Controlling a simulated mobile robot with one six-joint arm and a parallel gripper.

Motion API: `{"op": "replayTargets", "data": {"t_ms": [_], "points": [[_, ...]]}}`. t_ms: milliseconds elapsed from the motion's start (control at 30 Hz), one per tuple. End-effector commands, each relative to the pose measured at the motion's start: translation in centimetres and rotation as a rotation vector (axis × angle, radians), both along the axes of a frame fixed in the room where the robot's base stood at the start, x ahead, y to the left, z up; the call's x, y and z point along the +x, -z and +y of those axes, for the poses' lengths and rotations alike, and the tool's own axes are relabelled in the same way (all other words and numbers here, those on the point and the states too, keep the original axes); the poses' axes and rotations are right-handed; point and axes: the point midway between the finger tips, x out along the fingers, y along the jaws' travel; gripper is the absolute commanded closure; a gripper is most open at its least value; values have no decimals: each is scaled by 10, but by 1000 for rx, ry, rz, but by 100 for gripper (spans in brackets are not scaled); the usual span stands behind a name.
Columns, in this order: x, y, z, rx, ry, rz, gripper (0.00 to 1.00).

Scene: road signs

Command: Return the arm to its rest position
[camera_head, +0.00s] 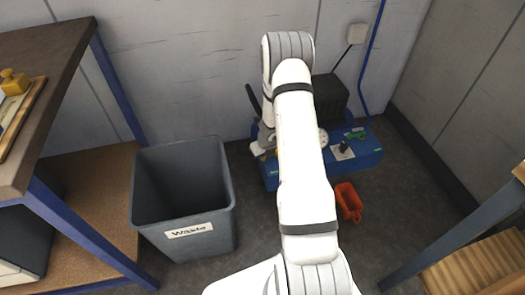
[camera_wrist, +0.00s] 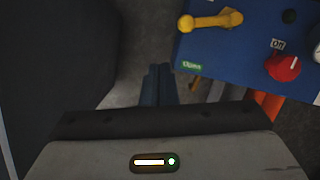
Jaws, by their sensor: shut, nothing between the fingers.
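My white arm (camera_head: 303,160) reaches forward over the floor in the head view, toward a blue machine base (camera_head: 370,157) by the back wall. Its far end bends down and hides part of the machine. In the wrist view my gripper (camera_wrist: 159,72) is shut and empty, with its two dark fingers together. It points at the grey floor beside the blue panel (camera_wrist: 226,50). The panel carries a yellow handle (camera_wrist: 211,20), a red knob (camera_wrist: 284,68) under an "Off" label, and a green "Open" label. The fingers appear apart from the handle and knob.
A grey waste bin (camera_head: 184,238) stands left of the arm. A brown-topped workbench (camera_head: 55,60) is at the far left. A red-orange container (camera_head: 349,202) lies on the floor right of the arm. A wooden-topped structure (camera_head: 475,264) with grey legs is at lower right.

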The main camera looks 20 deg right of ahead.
Motion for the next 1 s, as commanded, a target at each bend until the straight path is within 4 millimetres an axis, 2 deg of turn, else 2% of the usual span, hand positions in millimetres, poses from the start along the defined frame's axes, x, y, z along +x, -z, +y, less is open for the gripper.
{"op": "replayTargets", "data": {"t_ms": [33, 167, 767, 867, 967, 1000], "points": [[-2, -8, 0, 1, 0, 1, 100], [-4, -14, 1, 1, 0, 0, 100], [-5, -19, 2, -1, -10, -2, 100], [-1, -45, 9, -9, -86, -20, 100], [2, -98, 25, -35, -258, -58, 100], [2, -125, 33, -50, -349, -77, 100]]}}
